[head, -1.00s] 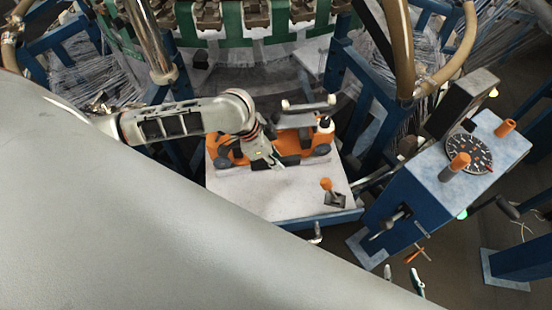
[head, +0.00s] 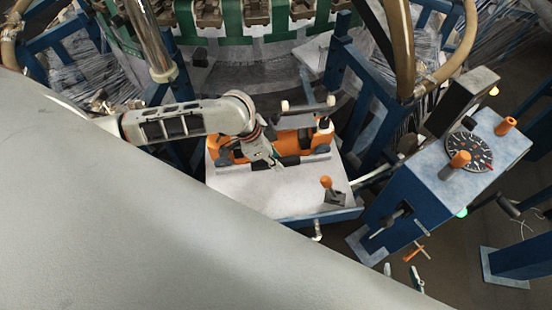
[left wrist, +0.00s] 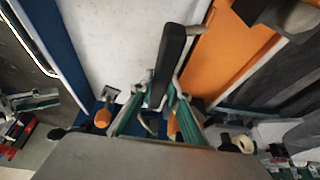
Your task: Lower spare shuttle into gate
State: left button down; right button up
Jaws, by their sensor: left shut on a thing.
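The spare shuttle (head: 310,144) is a long orange body with dark parts, at the back of the pale tray (head: 245,190) in the head view. My left gripper (head: 276,163) is at its near side. In the left wrist view, my left gripper (left wrist: 158,112) is shut on the dark handle bar (left wrist: 171,58), beside the orange body (left wrist: 222,50). The gripper and arm hide part of the shuttle. I cannot tell whether it touches the tray. The loom ring (head: 275,42) is behind; I cannot make out the gate. My right gripper (head: 402,275) is open and empty, low in the head view.
A small lever with an orange knob (head: 326,183) stands at the tray's right front. A blue control box (head: 440,185) with a dial and orange knobs is to the right. Blue frame posts and a tan hose (head: 400,50) flank the ring.

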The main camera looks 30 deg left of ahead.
dwell(0.3)
pick_arm(q)
jog(key=c, duration=1.8)
grip_release()
jog(key=shift+c, duration=0.2)
jog(key=shift+s+f, duration=0.1)
jog(key=v, duration=1.2)
